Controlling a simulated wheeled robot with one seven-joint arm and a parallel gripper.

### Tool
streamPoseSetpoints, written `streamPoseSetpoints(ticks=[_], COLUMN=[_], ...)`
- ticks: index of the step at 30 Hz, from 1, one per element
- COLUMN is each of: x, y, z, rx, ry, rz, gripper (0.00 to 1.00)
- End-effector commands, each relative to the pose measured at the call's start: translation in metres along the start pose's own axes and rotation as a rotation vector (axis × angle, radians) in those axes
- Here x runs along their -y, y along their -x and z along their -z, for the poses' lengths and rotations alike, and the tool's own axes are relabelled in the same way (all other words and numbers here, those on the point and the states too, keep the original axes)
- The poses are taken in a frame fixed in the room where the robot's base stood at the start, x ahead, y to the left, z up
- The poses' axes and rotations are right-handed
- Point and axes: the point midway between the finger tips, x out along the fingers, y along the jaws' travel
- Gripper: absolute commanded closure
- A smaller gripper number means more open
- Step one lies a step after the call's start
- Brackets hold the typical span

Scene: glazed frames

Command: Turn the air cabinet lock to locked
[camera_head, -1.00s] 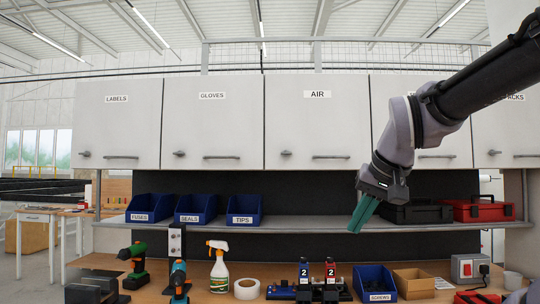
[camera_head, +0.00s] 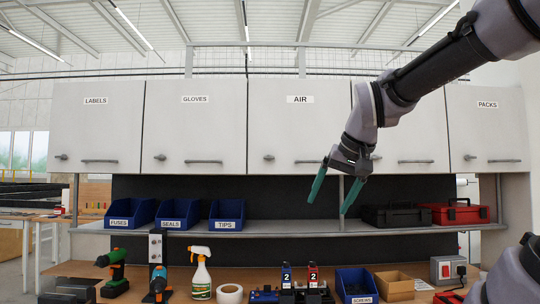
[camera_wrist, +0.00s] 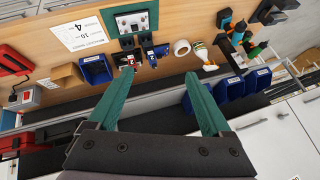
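The air cabinet (camera_head: 299,128) is the closed white door labelled AIR in the middle of the upper row. Its lock (camera_head: 268,157) is a small grey knob at the lower left of the door, left of the bar handle (camera_head: 312,162). The knob is too small to tell its setting. My gripper (camera_head: 331,202) is open and empty, with its green fingers spread apart below and right of the AIR door, in front of the shelf. In the wrist view the open fingers (camera_wrist: 158,82) point over the bench, and the AIR lock cannot be made out there.
Closed cabinets labelled GLOVES (camera_head: 195,125) and LABELS (camera_head: 96,125) stand left, PACKS (camera_head: 487,130) right. The shelf (camera_head: 290,228) below holds blue bins (camera_head: 227,213), a black case (camera_head: 402,216) and a red toolbox (camera_head: 455,214). Space before the AIR door's left half is clear.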

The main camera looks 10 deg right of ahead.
Motion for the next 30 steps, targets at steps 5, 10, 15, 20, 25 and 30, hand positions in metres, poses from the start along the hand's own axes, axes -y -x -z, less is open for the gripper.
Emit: streamPoseSetpoints(ticks=[5,10,15,20,25,30], x=[0.051,0.105,0.163,0.200,0.211,0.206], y=[0.010,0.005,-0.006,-0.012,-0.016,-0.038], z=[0.115,0.212,0.279,0.309,0.318,0.323], rx=[-0.019,-0.071,-0.143,-0.198,-0.218,-0.216], ry=[0.088,0.159,0.216,0.244,0.252,0.253], rz=[-0.033,-0.100,-0.172,-0.216,-0.231,-0.233], gripper=[0.18,0.18,0.18,0.18,0.18,0.18])
